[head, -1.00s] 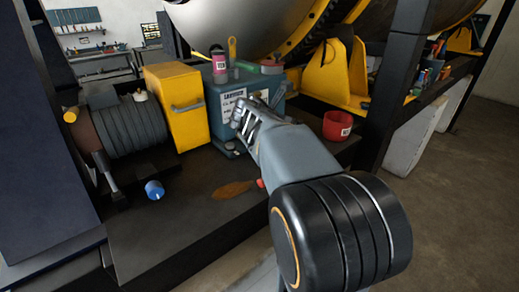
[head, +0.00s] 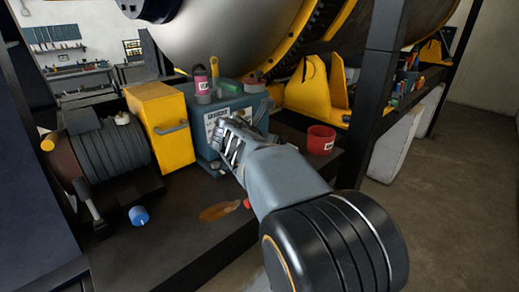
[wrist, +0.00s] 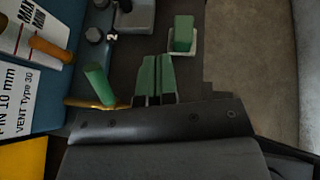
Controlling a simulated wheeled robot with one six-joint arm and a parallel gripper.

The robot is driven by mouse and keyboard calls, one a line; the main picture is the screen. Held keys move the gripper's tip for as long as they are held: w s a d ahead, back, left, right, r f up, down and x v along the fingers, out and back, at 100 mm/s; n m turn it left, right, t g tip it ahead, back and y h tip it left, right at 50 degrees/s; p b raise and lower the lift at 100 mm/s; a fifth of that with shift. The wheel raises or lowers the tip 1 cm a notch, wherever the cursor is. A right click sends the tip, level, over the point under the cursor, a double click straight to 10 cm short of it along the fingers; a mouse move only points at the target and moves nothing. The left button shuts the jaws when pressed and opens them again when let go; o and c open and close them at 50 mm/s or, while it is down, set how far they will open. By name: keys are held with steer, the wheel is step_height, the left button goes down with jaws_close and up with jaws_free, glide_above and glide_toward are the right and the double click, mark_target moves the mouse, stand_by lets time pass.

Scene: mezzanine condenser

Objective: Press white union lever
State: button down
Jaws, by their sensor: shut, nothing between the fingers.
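In the wrist view a green lever-like block (wrist: 183,34) stands on a white square fitting (wrist: 183,49); I take this for the white union lever. A second green lever (wrist: 98,84) sits by a brass fitting (wrist: 88,103) at left. My gripper (wrist: 157,66) has its two green-tipped fingers together, with nothing between them. It is just left of and below the white fitting in the picture, apart from it. In the head view my gripper (head: 228,142) is in front of the blue-grey labelled box (head: 203,142); the levers are hidden there or too small to tell.
An orange handle (wrist: 51,50) lies by the labelled face in the wrist view. A yellow box (head: 163,125), a red cup (head: 320,141) and a blue knob (head: 138,216) surround the work area. A dark post (head: 372,110) stands at right. Open floor (head: 460,170) lies beyond.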

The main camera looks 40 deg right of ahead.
step_height(320, 180, up, 12)
steer(key=s+a, duration=0.1)
steer(key=shift+s+b, duration=0.4)
steer(key=shift+f, duration=0.1)
stand_by(0.4)
